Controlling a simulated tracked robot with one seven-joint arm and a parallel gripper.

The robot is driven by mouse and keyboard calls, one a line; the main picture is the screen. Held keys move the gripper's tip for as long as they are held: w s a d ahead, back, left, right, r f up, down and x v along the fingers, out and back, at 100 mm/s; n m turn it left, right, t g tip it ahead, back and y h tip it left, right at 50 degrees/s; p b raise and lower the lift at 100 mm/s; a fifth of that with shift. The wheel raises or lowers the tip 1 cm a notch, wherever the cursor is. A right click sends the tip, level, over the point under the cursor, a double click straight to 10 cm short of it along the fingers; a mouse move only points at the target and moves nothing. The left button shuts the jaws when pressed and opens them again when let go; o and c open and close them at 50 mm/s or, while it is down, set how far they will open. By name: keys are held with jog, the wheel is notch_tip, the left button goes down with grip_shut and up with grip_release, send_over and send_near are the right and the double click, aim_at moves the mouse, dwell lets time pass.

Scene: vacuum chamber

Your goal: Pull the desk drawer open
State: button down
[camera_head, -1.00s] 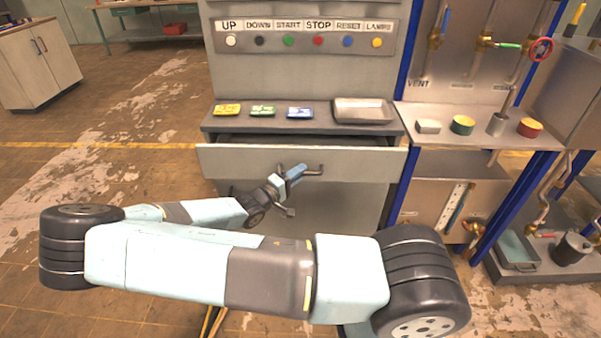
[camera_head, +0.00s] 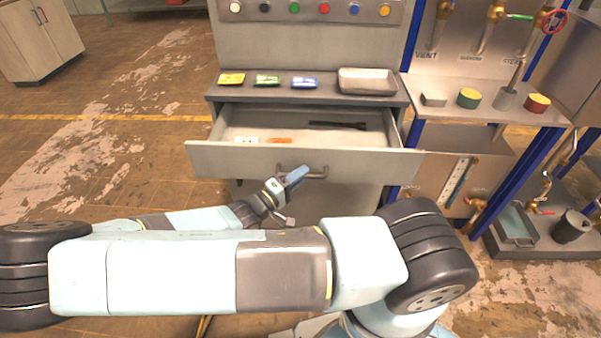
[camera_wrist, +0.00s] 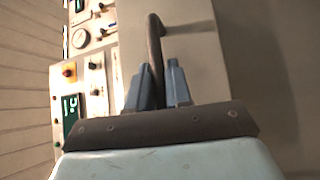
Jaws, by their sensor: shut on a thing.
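The desk drawer (camera_head: 235,160) has a grey front and stands well out from the desk, with its inside showing in the head view. Its dark bar handle (camera_head: 318,172) is at the middle of the front. My gripper (camera_head: 296,176) is at the left part of the handle. In the wrist view, my gripper's two blue-grey fingers (camera_wrist: 160,85) stand on either side of the handle bar (camera_wrist: 155,45) and are shut on it. The exact contact at the fingertips is partly hidden.
In the drawer lie a dark long tool (camera_head: 338,125), an orange item (camera_head: 280,141) and a small white item (camera_head: 246,139). Coloured cards and a metal tray (camera_head: 366,82) lie on the desktop above. A valve bench (camera_head: 480,85) stands close on the right. Open floor lies left.

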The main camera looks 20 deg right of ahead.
jog(key=shift+f, duration=0.2)
jog(key=c, duration=1.1)
grip_release()
jog(key=shift+c, duration=0.2)
jog(key=shift+r, duration=0.1)
jog(key=v, duration=1.3)
jog(key=shift+s+a, duration=0.15)
jog(key=shift+a, duration=0.15)
